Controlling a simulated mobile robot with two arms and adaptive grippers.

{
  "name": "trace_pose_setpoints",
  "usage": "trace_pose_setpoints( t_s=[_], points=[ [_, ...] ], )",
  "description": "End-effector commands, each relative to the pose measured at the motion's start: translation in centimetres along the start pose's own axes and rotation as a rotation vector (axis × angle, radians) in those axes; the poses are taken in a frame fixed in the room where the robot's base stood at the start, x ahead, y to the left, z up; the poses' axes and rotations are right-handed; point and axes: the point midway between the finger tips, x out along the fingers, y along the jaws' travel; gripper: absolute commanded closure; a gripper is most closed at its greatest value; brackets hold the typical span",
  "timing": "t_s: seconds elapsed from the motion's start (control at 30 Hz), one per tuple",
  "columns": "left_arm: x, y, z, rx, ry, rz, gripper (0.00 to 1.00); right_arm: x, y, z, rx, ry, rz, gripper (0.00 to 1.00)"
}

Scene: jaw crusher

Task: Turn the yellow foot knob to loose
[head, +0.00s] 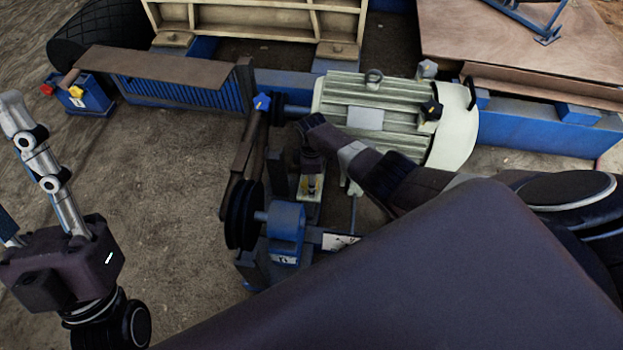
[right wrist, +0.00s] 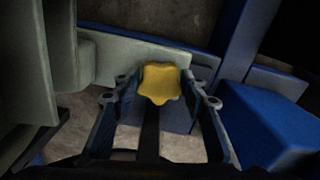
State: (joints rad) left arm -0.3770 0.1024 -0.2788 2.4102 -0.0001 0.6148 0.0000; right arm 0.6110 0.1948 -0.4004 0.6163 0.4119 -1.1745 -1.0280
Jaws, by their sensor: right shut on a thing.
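The yellow foot knob (right wrist: 160,82) is star-shaped and sits between the fingers of my right gripper (right wrist: 163,94) in the right wrist view. The fingers are closed on it from both sides. In the head view my right gripper (head: 312,178) points down beside the motor's near side, and only a small bit of yellow shows there between its fingers. My left gripper (head: 42,180) is at the left edge, away from the machine, with its fingers spread and empty; part of it is cut off by the frame.
The pale ribbed motor (head: 365,118) stands just behind my right gripper. A black pulley (head: 240,215) and blue bearing block (head: 287,220) are close on its left. A blue knob (head: 262,102) and a black knob (head: 431,110) stand nearby. Bare ground lies free at left.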

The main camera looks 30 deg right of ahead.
Motion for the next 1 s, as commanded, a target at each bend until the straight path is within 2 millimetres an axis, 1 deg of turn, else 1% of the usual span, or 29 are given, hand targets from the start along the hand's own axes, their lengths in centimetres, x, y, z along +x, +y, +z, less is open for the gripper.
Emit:
trace_pose_setpoints(
  t_s=[0.17, 0.2, 0.33, 0.6, 0.73, 0.87, 1.0],
  points=[
    [0.0, 0.0, 0.0, 0.0, 0.0, 0.0, 0.6, 0.0, 0.0, 0.0, 0.001, 0.001, 0.0, 0.85],
    [0.0, 0.0, 0.0, 0.0, 0.0, 0.0, 0.6, 0.0, 0.0, -0.1, 0.001, 0.001, 0.0, 0.56],
    [0.0, 0.0, 0.0, 0.0, 0.0, 0.0, 0.6, 0.0, 0.0, 0.0, 0.001, 0.001, 0.0, 0.43],
    [0.0, 0.0, 0.2, -0.002, -0.003, 0.0, 0.6, 0.0, 0.0, 0.0, 0.001, 0.001, 0.0, 0.43],
    [0.0, 0.0, 0.1, -0.002, -0.002, 0.0, 0.6, -0.3, 0.1, 0.0, 0.001, 0.001, 0.001, 0.43],
    [0.0, 0.0, 0.1, -0.001, -0.002, 0.0, 0.6, -1.3, 0.1, 0.0, 0.001, 0.002, 0.001, 0.43],
    [0.0, 0.0, 0.1, -0.001, -0.001, 0.0, 0.6, -2.8, 0.1, 0.0, 0.0, 0.002, 0.002, 0.43]
  ],
)
